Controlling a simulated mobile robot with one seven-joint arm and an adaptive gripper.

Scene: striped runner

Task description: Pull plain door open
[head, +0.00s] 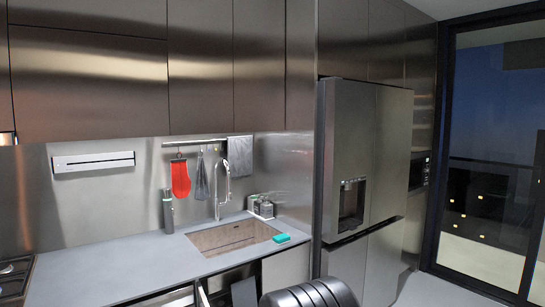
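Several plain, handleless cabinet doors show in the head view; I cannot tell which one the task means. The upper metallic doors (200,75) look shut. Below the counter, a pale plain front panel (286,268) stands under the right end of the sink. To its left is a dark opening (232,285) with pale panel edges, cut off by the bottom of the picture. The large fridge (345,130) has its doors shut. A dark rounded part of my own arm shows at the bottom centre. My gripper's fingers are not in view.
The grey counter (135,265) holds a sink (232,236), a dark bottle (168,211), a teal sponge (281,238) and a small caddy (261,207). A red mitt (180,178) hangs from a rail. A hob (14,275) is at left, a glass door (490,150) at right.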

